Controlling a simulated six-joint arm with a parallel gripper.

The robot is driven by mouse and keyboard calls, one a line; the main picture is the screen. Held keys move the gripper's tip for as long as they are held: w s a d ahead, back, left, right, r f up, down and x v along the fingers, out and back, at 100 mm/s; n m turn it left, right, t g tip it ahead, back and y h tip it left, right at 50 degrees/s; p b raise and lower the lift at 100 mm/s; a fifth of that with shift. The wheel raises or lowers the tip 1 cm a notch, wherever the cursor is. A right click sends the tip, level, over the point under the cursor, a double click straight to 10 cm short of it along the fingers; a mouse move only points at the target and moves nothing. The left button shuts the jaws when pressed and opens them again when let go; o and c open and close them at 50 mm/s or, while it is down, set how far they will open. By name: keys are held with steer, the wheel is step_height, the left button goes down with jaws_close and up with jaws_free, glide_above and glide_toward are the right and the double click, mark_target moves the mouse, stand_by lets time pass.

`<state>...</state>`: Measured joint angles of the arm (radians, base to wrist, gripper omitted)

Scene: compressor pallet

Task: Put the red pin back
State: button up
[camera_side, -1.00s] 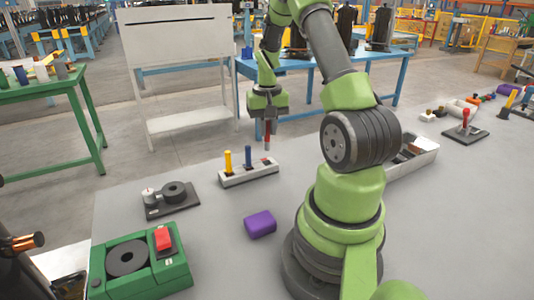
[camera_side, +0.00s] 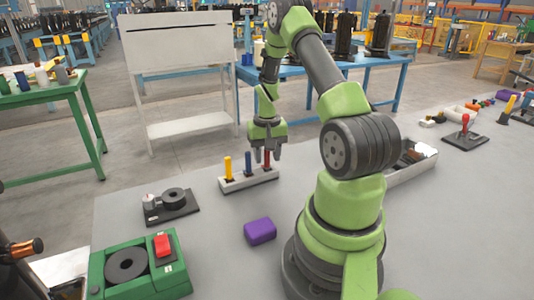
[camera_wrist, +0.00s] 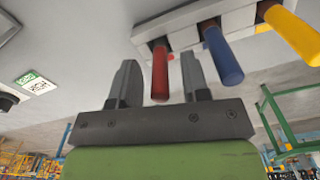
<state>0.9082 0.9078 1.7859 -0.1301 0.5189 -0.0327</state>
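The red pin (camera_side: 267,159) stands upright in the right end of a pale rack (camera_side: 249,183). A blue pin (camera_side: 249,161) stands in the middle place and a yellow pin (camera_side: 228,167) at the left. My gripper (camera_side: 267,156) is low over the rack's right end, with one finger on each side of the red pin. In the wrist view my gripper (camera_wrist: 160,78) is open, with a gap between each finger and the red pin (camera_wrist: 160,74). The pin's lower end is hidden in the rack.
A purple block (camera_side: 260,231) lies in front of the rack. A dark plate with round parts (camera_side: 171,205) and a green box with a red switch (camera_side: 140,267) are at the left. A bin (camera_side: 413,168) is to the right. Bare table surrounds the rack.

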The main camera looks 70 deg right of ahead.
steer(key=shift+r, duration=0.1)
step_height(320, 180, up, 12)
steer(key=w+a+r+n+t, duration=0.1)
steer(key=w+a+r+n, duration=0.15)
steer(key=a+r, duration=0.4)
steer(key=a+r+n+t, duration=0.25)
steer(key=a+r, duration=0.35)
steer(key=a, duration=0.6)
steer(key=s+a+r+n+t+y, duration=0.1)
steer(key=s+a+n+t+y, duration=0.1)
steer(key=s+a, duration=0.6)
steer(key=shift+s+a+r+n+t, duration=0.2)
steer(key=shift+a+n+t, duration=0.1)
steer(key=shift+a+t, duration=0.65)
steer(key=shift+a, duration=0.1)
